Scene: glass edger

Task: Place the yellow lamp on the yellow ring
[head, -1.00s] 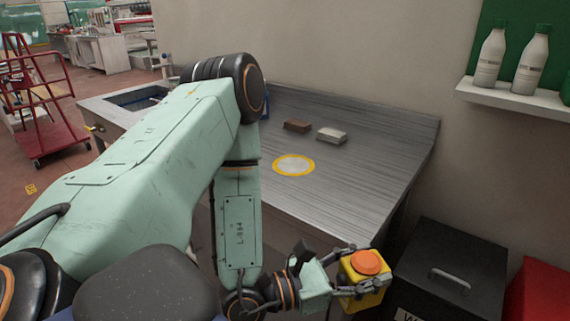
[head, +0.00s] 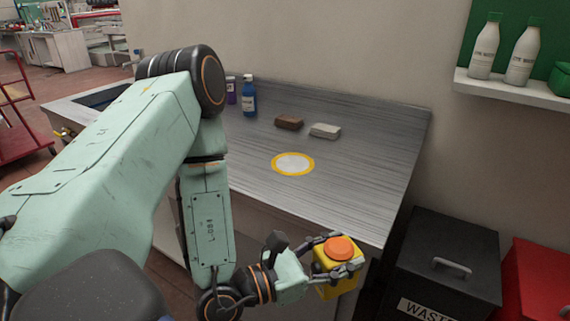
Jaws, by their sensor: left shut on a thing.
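The yellow lamp (head: 338,281) is a yellow block with an orange round top (head: 340,248). My left gripper (head: 337,264) is shut on it, with its fingers on the sides of the block. It holds the lamp upright in front of the bench's front edge, towards the right end. The yellow ring (head: 292,164) is a flat yellow circle with a pale middle on the steel bench top, farther back and to the left of the lamp. Nothing lies on the ring. My right gripper is not in view.
On the steel bench (head: 350,195), a brown block (head: 289,122) and a pale block (head: 325,131) lie behind the ring. A blue bottle (head: 249,98) and a purple bottle (head: 231,92) stand at the back. A black waste bin (head: 447,265) stands right of the bench.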

